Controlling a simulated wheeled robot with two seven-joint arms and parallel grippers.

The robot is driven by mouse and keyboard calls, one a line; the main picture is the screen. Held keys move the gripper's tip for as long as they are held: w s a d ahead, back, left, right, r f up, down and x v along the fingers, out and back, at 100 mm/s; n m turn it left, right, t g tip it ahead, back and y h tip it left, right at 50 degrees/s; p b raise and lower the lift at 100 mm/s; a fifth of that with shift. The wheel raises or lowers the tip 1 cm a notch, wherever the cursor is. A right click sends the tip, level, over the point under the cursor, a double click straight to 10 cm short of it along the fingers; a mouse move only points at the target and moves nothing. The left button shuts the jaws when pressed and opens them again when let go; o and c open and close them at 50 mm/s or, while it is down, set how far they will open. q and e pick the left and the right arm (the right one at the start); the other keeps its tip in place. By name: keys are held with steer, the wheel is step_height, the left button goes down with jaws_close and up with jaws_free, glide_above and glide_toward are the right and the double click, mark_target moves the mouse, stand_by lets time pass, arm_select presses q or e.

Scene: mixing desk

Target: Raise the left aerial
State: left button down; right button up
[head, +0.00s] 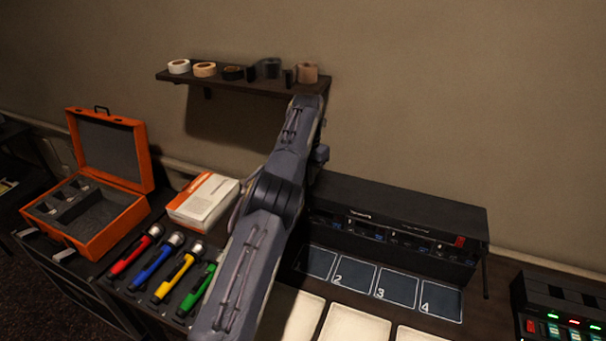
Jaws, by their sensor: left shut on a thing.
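A long black receiver unit (410,208) stands at the back of the desk against the wall. A thin dark aerial (486,277) hangs down at its right front corner. My left arm crosses the middle of the head view and covers the unit's left end. My left gripper (320,155) is mostly hidden behind this arm, near that left end, and is shut on the left aerial. The left aerial itself is hidden, so its angle cannot be told. My right gripper is not in view.
A wall shelf (232,84) with tape rolls is close behind my left arm. An open orange case (112,215), a white-orange box (203,200) and several coloured microphones lie left. Numbered dark pads (398,289) lie before the unit; a lit device (560,310) stands right.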

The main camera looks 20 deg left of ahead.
arm_select(q)
steer(key=shift+f, duration=0.1)
steer(key=c, duration=1.5)
jaws_free()
steer(key=shift+w, duration=0.15)
steer(key=s+d+r+b, duration=0.1)
steer(key=s+r+b, duration=0.2)
steer(key=s+r, duration=0.1)
steer(key=s+d+r+b, duration=0.2)
steer(key=s+r+b, duration=0.1)
steer(key=s+r, duration=0.1)
steer(key=s+d+r+b, duration=0.2)
steer(key=s+r+b, duration=0.2)
steer(key=s+r, duration=0.1)
steer(key=shift+s+d, duration=0.1)
steer(key=shift+d, duration=0.05)
